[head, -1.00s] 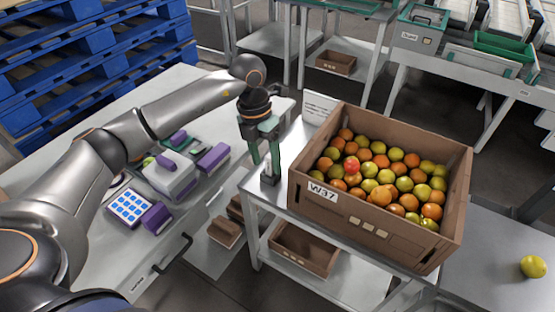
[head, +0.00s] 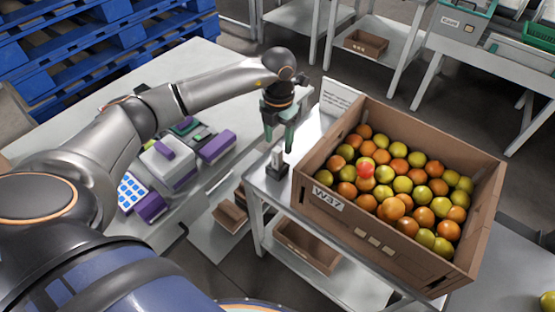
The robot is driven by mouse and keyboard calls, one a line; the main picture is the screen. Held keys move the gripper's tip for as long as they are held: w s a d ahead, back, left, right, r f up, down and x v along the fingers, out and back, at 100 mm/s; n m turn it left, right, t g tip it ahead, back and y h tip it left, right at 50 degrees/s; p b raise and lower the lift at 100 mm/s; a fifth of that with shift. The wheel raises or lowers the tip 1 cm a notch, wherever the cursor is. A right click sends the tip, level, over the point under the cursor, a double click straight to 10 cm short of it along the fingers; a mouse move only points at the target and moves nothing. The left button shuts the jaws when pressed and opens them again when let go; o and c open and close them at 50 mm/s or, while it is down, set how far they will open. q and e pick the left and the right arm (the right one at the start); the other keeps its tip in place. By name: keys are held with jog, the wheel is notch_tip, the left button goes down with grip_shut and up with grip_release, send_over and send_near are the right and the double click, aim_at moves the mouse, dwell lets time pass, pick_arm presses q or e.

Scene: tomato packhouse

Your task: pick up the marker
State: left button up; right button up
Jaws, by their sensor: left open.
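My left gripper (head: 279,147) points down above the near left corner of the grey metal cart top (head: 270,187). Its two green fingers are apart, with nothing visible held between them. Just below the fingertips, a small upright grey piece on a dark base (head: 277,168) stands on the cart top. It may be the marker or its holder; it is too small to tell. No other marker can be made out. My right gripper is not in view.
A cardboard box (head: 318,190) labelled W37, full of tomatoes, stands right of the gripper, with a white sign (head: 340,97) behind it. The left bench (head: 80,115) carries a pale device (head: 168,165), purple blocks and a blue-keyed pad (head: 131,190). A gap separates bench and cart.

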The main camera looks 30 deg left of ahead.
aim_at(278, 149)
pick_arm(q)
notch_tip(278, 149, down, 5)
jog(key=shift+s+a+f, duration=0.1)
jog(key=shift+c, duration=0.3)
grip_shut()
dwell(0.4)
